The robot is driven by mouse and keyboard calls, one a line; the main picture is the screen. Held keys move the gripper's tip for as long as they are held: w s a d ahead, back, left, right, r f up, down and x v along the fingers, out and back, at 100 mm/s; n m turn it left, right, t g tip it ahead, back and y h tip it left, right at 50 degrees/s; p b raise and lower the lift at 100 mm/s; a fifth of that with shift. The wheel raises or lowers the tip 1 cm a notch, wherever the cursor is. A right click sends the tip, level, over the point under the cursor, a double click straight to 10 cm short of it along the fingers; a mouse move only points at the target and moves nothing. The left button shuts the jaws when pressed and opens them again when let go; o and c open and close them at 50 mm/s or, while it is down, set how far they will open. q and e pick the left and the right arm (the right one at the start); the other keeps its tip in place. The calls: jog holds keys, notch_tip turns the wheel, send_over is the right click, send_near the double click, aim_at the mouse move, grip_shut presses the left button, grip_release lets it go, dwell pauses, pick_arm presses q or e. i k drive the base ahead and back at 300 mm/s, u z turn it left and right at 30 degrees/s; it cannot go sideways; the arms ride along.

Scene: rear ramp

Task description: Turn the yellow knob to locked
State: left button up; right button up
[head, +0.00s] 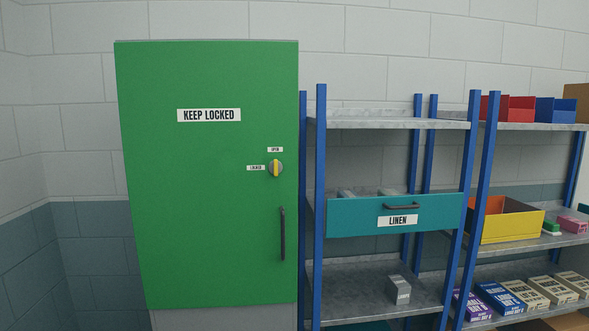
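The yellow knob (275,168) is on the right side of a green cabinet door (205,220), set on a round grey plate. Its yellow bar stands upright, pointing at the OPEN label (275,150) above it. The LOCKED label (256,168) is to the left of the knob. A larger KEEP LOCKED sign (209,115) is on the upper door. A dark vertical handle (283,234) is below the knob. The door looks shut. Neither of my grippers is in view.
A blue-post shelf unit (321,200) stands close to the right of the cabinet, with a teal LINEN drawer (350,217). Farther right, another shelf holds a yellow bin (512,227), red bins (508,108) and several boxes. A block wall (90,240) is left of the cabinet.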

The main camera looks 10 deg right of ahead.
aim_at(275, 167)
jog(key=z, duration=0.3)
jog(key=k, duration=0.45)
jog(key=z, duration=1.3)
jog(key=i, duration=2.2)
jog(key=u, duration=0.85)
